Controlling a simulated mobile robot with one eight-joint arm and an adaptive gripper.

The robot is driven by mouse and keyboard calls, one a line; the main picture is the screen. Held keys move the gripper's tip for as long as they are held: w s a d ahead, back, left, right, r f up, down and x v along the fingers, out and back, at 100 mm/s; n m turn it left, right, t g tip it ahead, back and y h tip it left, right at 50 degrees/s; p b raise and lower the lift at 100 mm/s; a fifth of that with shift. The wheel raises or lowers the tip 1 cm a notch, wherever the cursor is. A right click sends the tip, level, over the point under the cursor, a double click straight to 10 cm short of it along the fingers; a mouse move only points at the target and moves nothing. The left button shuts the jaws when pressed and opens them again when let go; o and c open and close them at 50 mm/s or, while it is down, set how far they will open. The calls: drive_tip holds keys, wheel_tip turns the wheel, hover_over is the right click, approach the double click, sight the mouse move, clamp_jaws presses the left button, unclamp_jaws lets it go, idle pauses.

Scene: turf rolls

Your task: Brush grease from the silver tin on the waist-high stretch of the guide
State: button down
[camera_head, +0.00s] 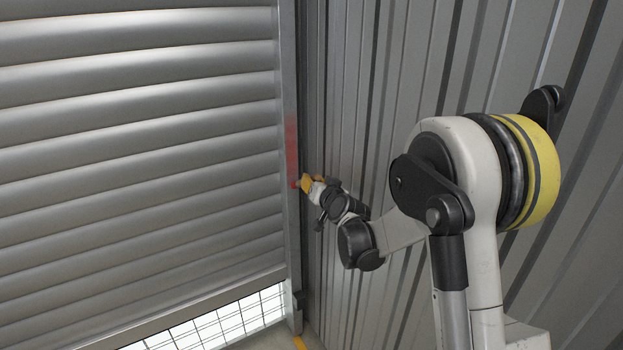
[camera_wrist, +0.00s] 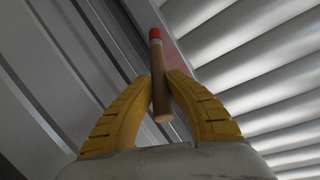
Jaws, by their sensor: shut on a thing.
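My gripper (camera_wrist: 160,98) has yellow ribbed fingers, shut on a brush (camera_wrist: 158,75) with a wooden handle and a red tip. In the head view my gripper (camera_head: 309,183) is small, beside the grey vertical guide (camera_head: 291,90) at the shutter's right edge. The red tip is at or very near the guide; I cannot tell whether it touches. A red smear of grease (camera_head: 291,145) runs up the guide above the gripper, and part of it shows behind the brush in the wrist view (camera_wrist: 172,48). The silver tin is not in view.
The slatted roller shutter (camera_head: 140,130) fills the left, with a bright mesh-backed gap (camera_head: 215,322) under its bottom edge. A ribbed metal wall (camera_head: 400,60) stands close on the right, behind my arm. A yellow floor line (camera_head: 299,342) shows by the guide's foot.

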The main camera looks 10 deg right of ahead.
drive_tip(key=shift+f, duration=3.3)
wheel_tip(320, 180, up, 33)
drive_tip(key=p, duration=2)
drive_tip(key=shift+s+d, duration=0.3)
drive_tip(key=shift+s, duration=0.6)
drive_tip(key=shift+s+d, duration=0.3)
drive_tip(key=shift+s, duration=0.65)
drive_tip(key=shift+s+d, duration=0.3)
drive_tip(key=shift+s, duration=0.7)
drive_tip(key=shift+s+d, duration=0.25)
drive_tip(key=shift+s, duration=0.4)
drive_tip(key=shift+s+d, duration=0.2)
drive_tip(key=shift+s, duration=0.45)
